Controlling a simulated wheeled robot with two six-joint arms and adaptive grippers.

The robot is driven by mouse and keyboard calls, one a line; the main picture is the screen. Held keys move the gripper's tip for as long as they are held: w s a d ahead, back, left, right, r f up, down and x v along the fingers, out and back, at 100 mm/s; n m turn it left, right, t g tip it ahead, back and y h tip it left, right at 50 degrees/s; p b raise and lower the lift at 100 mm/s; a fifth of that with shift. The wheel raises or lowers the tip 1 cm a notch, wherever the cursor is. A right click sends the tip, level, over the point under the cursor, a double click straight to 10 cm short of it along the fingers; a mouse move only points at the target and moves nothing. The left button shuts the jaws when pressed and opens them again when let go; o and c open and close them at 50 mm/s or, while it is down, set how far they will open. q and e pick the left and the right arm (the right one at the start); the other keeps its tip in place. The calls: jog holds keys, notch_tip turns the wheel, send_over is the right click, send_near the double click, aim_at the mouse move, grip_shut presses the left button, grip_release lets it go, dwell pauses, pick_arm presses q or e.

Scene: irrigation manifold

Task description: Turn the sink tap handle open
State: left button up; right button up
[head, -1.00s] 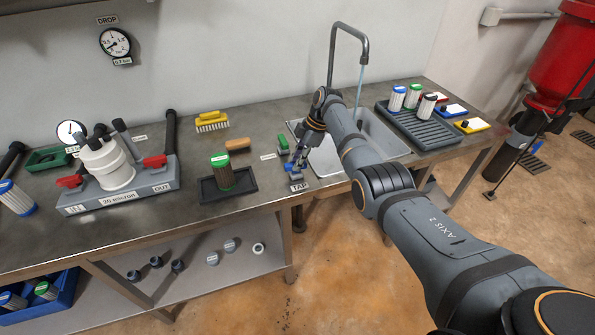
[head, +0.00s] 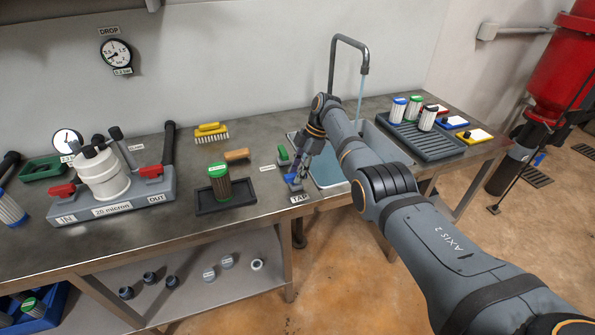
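The sink tap handle (head: 291,179) is a small blue part by the "TAP" label (head: 300,198) at the sink's near left corner. My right gripper (head: 298,170) points down at the handle, its fingertips close over it. They partly hide the handle, so I cannot tell whether they grip it or how it is turned. The grey spout (head: 333,65) arches over the sink (head: 330,172), and a thin pale-blue stream (head: 361,90) runs from it. My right forearm hides much of the basin. My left gripper is out of view.
A green-topped block (head: 283,153) stands just behind the handle. A ribbed drain tray (head: 440,147) holds several cartridges on the right.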

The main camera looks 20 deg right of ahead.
jog(key=shift+o, duration=0.3)
jog(key=shift+r, duration=0.1)
jog(key=shift+d+r, duration=0.2)
jog(key=shift+r, duration=0.15)
jog(key=v, duration=1.1)
